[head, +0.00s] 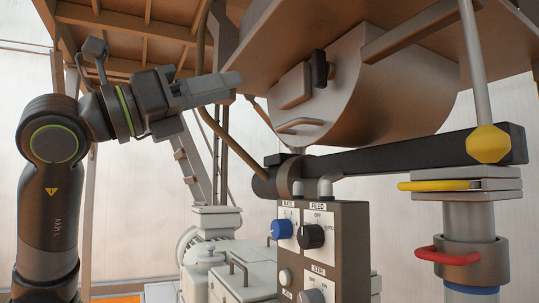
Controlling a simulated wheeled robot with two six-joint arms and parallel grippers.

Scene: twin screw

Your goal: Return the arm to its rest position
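My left arm comes in from the left and is raised, with its forearm bent over to the right. My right gripper is not in view.
A large metal drum (375,85) hangs above a dark horizontal bar (400,155). Yellow (430,186) and red (434,256) handles are on the right-hand pipe. A motor (205,240) stands behind.

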